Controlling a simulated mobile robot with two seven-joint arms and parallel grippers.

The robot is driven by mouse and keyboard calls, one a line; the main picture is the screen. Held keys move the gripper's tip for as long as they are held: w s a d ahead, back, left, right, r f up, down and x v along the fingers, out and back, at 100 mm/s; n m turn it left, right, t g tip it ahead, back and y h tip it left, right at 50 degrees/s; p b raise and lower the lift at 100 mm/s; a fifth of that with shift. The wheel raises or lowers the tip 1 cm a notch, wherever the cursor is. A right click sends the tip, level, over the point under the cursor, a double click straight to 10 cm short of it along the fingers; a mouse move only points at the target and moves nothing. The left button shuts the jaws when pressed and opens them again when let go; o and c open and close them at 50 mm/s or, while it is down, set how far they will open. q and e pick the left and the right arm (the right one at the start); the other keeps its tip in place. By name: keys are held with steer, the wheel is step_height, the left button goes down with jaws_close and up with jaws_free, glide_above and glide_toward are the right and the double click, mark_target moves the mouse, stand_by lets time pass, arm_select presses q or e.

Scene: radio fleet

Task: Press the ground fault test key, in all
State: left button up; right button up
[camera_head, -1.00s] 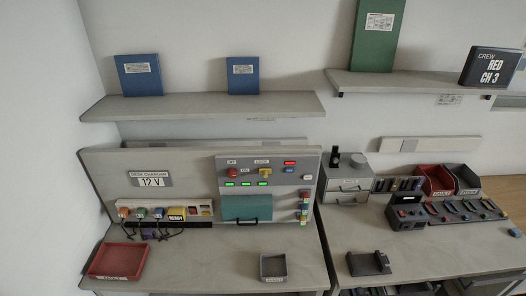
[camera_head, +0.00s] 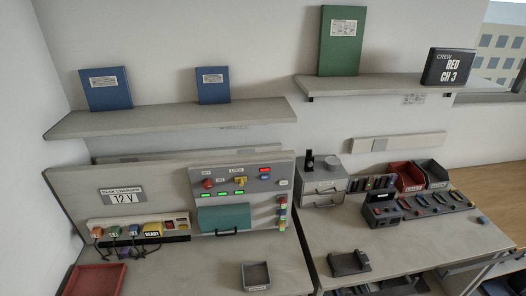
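A grey control panel (camera_head: 262,203) stands at the back of the left bench. It carries a red round knob (camera_head: 208,183), a yellow lever or key switch (camera_head: 240,181) under a label reading LOCK, a red lit strip (camera_head: 265,170), a blue key (camera_head: 264,177) and a white key (camera_head: 283,183). Three green lit strips (camera_head: 223,194) run below the knob and switch. A teal cover (camera_head: 224,218) with a dark handle is below these. Which key is the ground fault test key cannot be read. Neither of my grippers is in view.
A red tray (camera_head: 95,280) and a grey tray (camera_head: 257,275) are on the left bench. The right bench holds a black radio unit (camera_head: 382,210) and a black cradle (camera_head: 348,263). A shelf (camera_head: 170,118) overhangs the panel.

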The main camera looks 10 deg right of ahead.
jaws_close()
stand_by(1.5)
